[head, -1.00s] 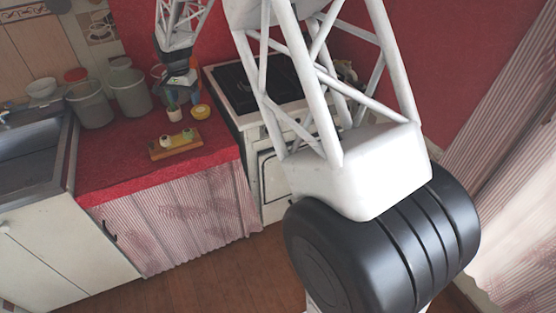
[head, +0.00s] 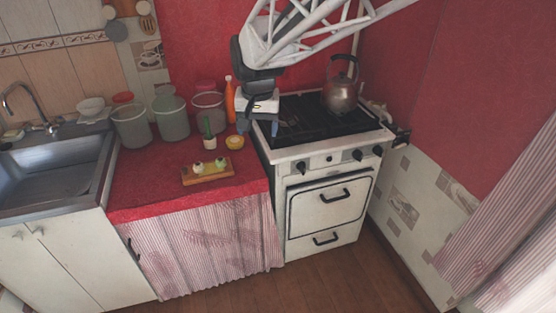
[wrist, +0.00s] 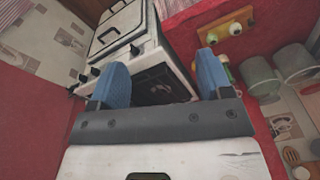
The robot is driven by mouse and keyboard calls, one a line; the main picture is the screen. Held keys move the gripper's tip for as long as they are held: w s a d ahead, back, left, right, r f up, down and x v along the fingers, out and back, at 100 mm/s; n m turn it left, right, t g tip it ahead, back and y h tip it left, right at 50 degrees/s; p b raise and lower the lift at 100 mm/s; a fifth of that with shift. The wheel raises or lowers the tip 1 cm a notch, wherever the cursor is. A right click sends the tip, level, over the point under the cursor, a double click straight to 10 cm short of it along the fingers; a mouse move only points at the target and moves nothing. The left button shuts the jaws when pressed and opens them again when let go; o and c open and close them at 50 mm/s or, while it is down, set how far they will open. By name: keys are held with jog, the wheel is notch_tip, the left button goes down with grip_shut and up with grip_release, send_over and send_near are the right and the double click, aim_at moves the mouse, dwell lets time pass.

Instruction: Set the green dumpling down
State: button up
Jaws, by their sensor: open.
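Two small, pale dumplings sit on a wooden board on the red counter. The right one (head: 220,163) looks greenish and is most likely the green dumpling. The left one (head: 197,168) looks whiter. Both are small, so their colours are hard to tell apart. The board (head: 210,179) also shows at the top of the wrist view (wrist: 223,27). My gripper (head: 258,127) is open and empty, above the counter's right end beside the stove, up and right of the board. Its two blue fingers stand wide apart in the wrist view (wrist: 162,79).
A potted cactus (head: 209,142) and a yellow bowl (head: 235,142) stand behind the board. Several clear canisters (head: 171,116) and an orange bottle (head: 230,100) stand at the back. The stove (head: 330,150) with a kettle (head: 340,95) is at right, the sink (head: 60,165) at left.

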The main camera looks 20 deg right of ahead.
jog(key=s+d+n, duration=0.1)
jog(key=s, duration=1.2)
jog(key=s+d+f+n+t, duration=0.1)
jog(key=s+d+n, duration=0.1)
jog(key=s, duration=1.1)
jog(key=shift+f+n, duration=0.3)
